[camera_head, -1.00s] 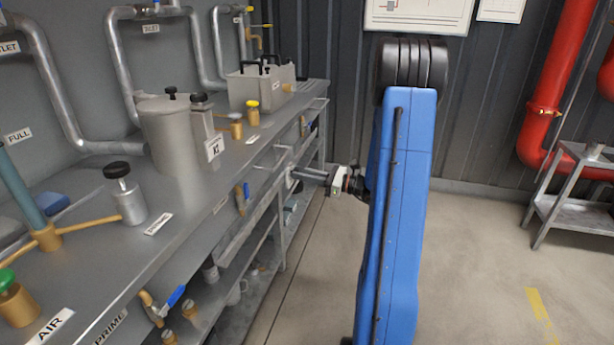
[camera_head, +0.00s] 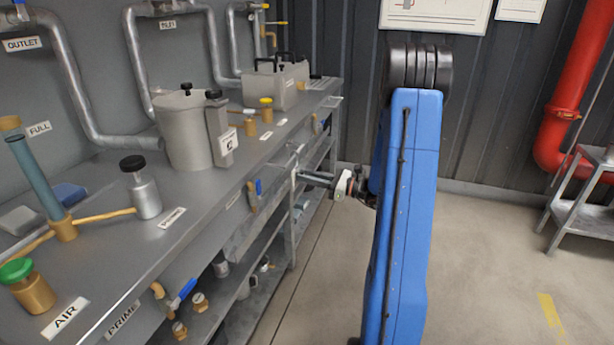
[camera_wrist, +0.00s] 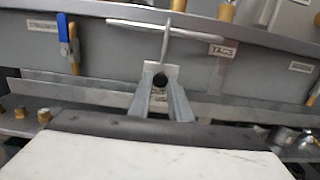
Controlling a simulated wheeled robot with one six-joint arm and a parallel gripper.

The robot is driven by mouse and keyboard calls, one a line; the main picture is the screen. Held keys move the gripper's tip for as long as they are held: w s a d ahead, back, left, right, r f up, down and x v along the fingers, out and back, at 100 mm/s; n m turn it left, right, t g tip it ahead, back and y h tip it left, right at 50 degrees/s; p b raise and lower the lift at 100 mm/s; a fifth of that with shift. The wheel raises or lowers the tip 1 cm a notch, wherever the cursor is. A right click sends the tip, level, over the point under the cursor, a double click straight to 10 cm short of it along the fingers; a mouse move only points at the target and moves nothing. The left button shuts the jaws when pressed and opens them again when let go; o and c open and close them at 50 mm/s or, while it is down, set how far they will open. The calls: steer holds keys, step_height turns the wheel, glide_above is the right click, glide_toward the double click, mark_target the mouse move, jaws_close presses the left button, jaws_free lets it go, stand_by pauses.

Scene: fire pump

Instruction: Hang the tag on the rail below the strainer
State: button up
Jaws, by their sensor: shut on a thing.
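My gripper (camera_wrist: 160,92) is shut on a small pale plate, seemingly the tag (camera_wrist: 160,69), with a round black spot at its lower edge. In the wrist view a thin pale bar (camera_wrist: 205,33) runs crosswise above the tag, with an upright piece at its middle; I cannot tell whether tag and bar touch. A label reading like STRAINER (camera_wrist: 43,25) is at upper left, beside a blue-handled valve (camera_wrist: 68,40). In the head view my gripper (camera_head: 308,177) points left at the bench front; the tag cannot be made out there.
A label reading TAGS (camera_wrist: 222,50) is right of the bar. The grey bench (camera_head: 205,215) carries a large pot (camera_head: 184,130), pipes and valves. Its lower shelf (camera_head: 225,315) holds small fittings.

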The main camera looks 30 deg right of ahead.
steer(key=o, duration=0.9)
steer(key=v, duration=1.7)
steer(key=shift+s+d, duration=0.1)
steer(key=shift+s, duration=0.1)
